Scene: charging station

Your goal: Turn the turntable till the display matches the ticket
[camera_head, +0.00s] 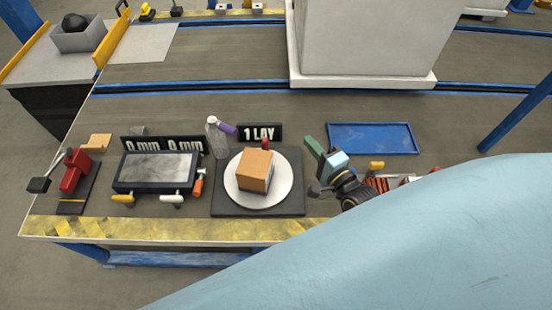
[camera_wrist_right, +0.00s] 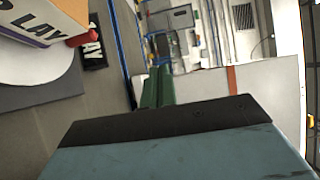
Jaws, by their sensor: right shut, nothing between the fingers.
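The turntable is a white disc (camera_head: 238,193) on a dark square base (camera_head: 292,206). An orange-brown box (camera_head: 255,170) sits on the disc, slightly turned. In the right wrist view the box (camera_wrist_right: 30,22) shows a white face with dark lettering ending in "LAY". My right gripper (camera_head: 314,146), with green fingers, is shut and empty, right of the disc and apart from the box. The left gripper is out of view.
A grey-topped device (camera_head: 157,170) with "0 mm" plates stands left of the turntable. A blue tray (camera_head: 372,138) lies at right. A red tool (camera_head: 74,170) stands far left.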

